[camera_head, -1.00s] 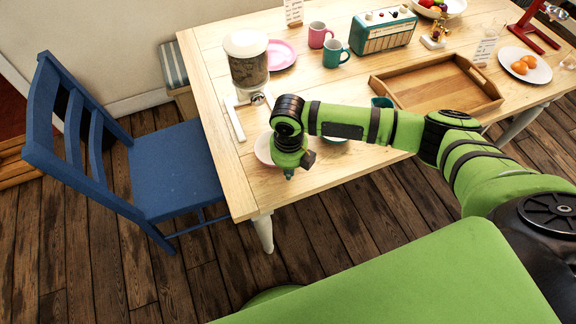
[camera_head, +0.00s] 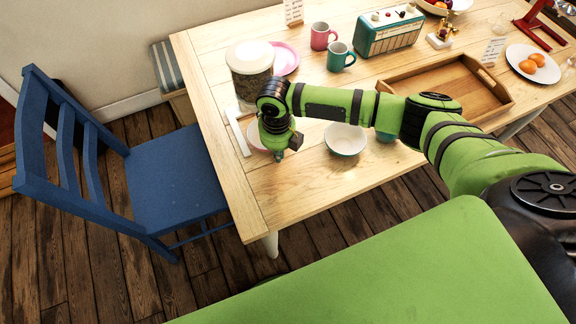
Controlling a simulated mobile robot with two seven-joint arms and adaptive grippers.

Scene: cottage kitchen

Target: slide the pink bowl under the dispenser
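The dispenser (camera_head: 250,68) is a clear canister of dark grain with a white lid, standing near the table's left end. A white angular base piece (camera_head: 238,135) lies on the table below it. The pink bowl (camera_head: 256,138) is just in front of the dispenser, beside this base piece and partly hidden by my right gripper. My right gripper (camera_head: 280,156) points down at the bowl's right, near side. Its fingers are small and dark, and whether they are open, or touch the bowl, I cannot tell. My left gripper is not in view.
A white-and-teal bowl (camera_head: 345,139) stands right of my gripper. A wooden tray (camera_head: 440,82), teal mug (camera_head: 340,57), pink mug (camera_head: 322,38), pink plate (camera_head: 286,58) and radio (camera_head: 388,32) are farther back. A blue chair (camera_head: 175,175) stands left. The front-left tabletop is clear.

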